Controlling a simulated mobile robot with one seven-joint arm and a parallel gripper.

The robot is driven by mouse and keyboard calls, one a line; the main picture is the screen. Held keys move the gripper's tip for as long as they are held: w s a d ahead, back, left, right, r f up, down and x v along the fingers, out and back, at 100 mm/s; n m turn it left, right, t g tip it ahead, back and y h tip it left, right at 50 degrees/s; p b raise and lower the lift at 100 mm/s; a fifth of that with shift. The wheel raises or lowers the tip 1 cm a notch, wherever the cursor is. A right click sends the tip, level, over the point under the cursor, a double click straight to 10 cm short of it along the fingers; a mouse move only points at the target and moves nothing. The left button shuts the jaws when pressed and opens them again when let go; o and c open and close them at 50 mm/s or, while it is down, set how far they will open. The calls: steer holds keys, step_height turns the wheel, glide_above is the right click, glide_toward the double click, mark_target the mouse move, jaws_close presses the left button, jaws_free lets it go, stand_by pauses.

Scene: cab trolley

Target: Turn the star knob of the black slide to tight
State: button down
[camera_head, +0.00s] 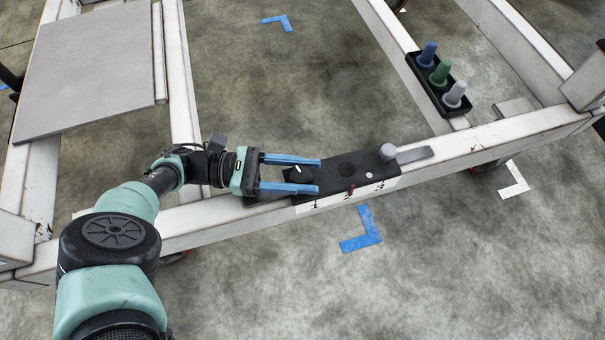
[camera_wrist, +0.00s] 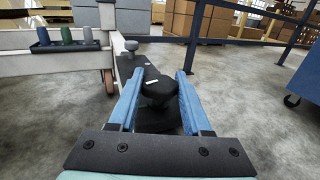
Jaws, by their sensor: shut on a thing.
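The black slide (camera_head: 342,177) lies on the white frame rail, with a pale strip marked with numerals along its near edge and a small red pointer (camera_head: 351,189). Its black star knob (camera_head: 299,174) is at the left end and bears a white mark. My gripper (camera_head: 319,176) reaches in from the left, with its blue fingers on either side of the star knob, shut on it. The wrist view shows the star knob (camera_wrist: 158,90) between the fingers (camera_wrist: 162,74). The fingers and knob hide part of the slide there.
A black holder (camera_head: 425,82) with blue, green and grey pegs sits on a cross rail. A grey panel (camera_head: 85,65) is at upper left. Open floor lies in front.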

steer(key=shift+f+m+g+b, duration=0.15)
steer(key=shift+m+g+b, duration=0.5)
steer(key=shift+g, duration=0.45)
steer(key=shift+c, duration=1.7)
jaws_free()
steer(key=shift+a, duration=0.1)
